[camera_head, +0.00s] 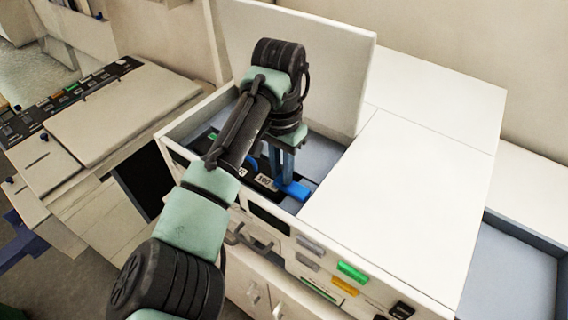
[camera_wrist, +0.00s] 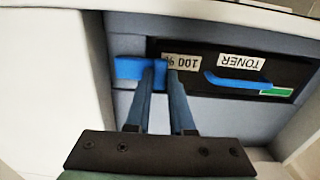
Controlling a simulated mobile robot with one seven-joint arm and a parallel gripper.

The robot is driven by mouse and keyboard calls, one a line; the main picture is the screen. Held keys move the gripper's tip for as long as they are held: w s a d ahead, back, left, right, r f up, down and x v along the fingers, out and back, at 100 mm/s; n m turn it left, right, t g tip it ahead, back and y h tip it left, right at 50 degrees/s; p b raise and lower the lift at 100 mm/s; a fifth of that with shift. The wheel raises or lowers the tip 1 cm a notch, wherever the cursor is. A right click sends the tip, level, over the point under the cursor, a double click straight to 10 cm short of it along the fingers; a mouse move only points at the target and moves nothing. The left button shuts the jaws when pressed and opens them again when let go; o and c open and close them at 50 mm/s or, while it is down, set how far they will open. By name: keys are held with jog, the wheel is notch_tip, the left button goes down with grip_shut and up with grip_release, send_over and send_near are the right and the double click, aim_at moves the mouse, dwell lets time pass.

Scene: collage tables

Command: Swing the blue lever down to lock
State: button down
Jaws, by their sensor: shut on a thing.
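The blue lever (camera_head: 297,191) is at the right end of the black toner unit, inside the open bay of the white machine. In the wrist view the lever (camera_wrist: 128,69) is a short blue bar lying roughly level across the picture, left of the toner unit. My gripper (camera_head: 283,180) reaches down into the bay from above. In the wrist view my gripper (camera_wrist: 161,78) has its two fingers close together, shut on the inner end of the lever. The fingers hide part of that end.
The black toner unit (camera_wrist: 205,80) has a blue handle (camera_wrist: 240,83), white labels and a green tag. The raised white lid (camera_head: 335,60) stands behind my arm. A flat white top (camera_head: 390,205) lies right of the bay. Bay walls enclose my gripper.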

aim_at(281, 175)
jog(key=c, duration=0.8)
grip_release()
notch_tip(281, 175, up, 13)
jog(key=shift+w+a+f+b, duration=0.1)
jog(key=shift+b, duration=0.7)
